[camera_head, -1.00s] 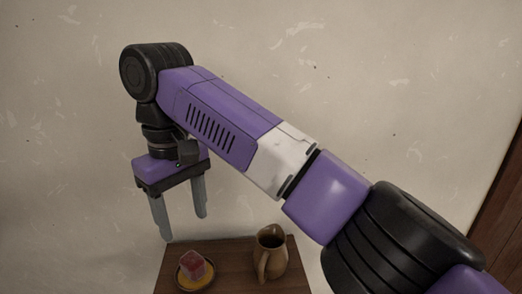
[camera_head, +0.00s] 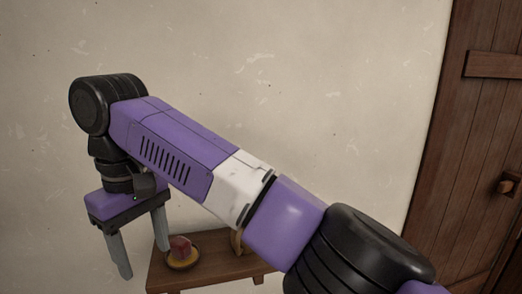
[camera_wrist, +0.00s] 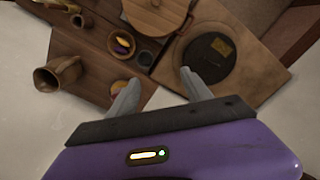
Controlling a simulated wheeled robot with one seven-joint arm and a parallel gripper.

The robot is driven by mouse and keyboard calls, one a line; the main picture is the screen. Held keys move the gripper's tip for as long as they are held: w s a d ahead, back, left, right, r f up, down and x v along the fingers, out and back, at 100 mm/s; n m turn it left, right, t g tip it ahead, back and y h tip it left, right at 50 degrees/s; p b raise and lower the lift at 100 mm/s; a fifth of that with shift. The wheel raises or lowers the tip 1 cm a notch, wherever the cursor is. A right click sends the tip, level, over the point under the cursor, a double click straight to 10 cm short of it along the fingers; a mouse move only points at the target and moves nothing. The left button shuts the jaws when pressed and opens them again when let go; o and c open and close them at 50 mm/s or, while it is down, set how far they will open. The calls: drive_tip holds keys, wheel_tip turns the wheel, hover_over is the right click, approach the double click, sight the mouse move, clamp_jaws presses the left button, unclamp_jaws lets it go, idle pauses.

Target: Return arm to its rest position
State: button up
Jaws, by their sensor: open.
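My gripper (camera_head: 144,258) hangs at the left of the head view, fingers down, open and empty. It is at the left end of a small wooden table (camera_head: 222,271) and appears apart from everything. In the wrist view my gripper (camera_wrist: 158,78) shows two spread grey fingers with nothing held between them. My purple, white and black arm stretches across the head view from the lower right to the upper left. It hides most of a tan jug (camera_head: 236,242) on the table.
The wrist view shows the jug (camera_wrist: 48,77), a bowl of yellow and purple things (camera_wrist: 121,43), a round wooden vessel (camera_wrist: 155,14) and a dark disc (camera_wrist: 208,58). A wooden door (camera_head: 470,140) stands right.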

drive_tip(key=w+a+t+y, duration=0.2)
drive_tip(key=a+t+y, duration=0.3)
drive_tip(key=a+y, duration=0.9)
drive_tip(key=s+d+f+m+t+h, duration=0.25)
drive_tip(key=d+f+m+t, duration=0.2)
drive_tip(key=d, duration=0.65)
drive_tip(key=s+d+f+m+t+h+b, duration=0.1)
drive_tip(key=s+d+f+m+t+h, duration=0.25)
drive_tip(key=d, duration=0.65)
drive_tip(key=s+d+f+m+t, duration=0.25)
drive_tip(key=d+f+t, duration=0.3)
drive_tip(key=d, duration=0.55)
drive_tip(key=s+d+f+g+h, duration=0.2)
drive_tip(key=s+d+f+h, duration=0.2)
drive_tip(key=s+d, duration=0.6)
drive_tip(key=s+d+f+m+g+h+b, duration=0.1)
drive_tip(key=s+d+f+h, duration=0.3)
drive_tip(key=s+d, duration=0.7)
drive_tip(key=s+f, duration=0.2)
drive_tip(key=s, duration=0.5)
drive_tip(key=shift+s+d+g, duration=0.2)
drive_tip(key=shift+d+g, duration=0.1)
drive_tip(key=shift+g, duration=0.05)
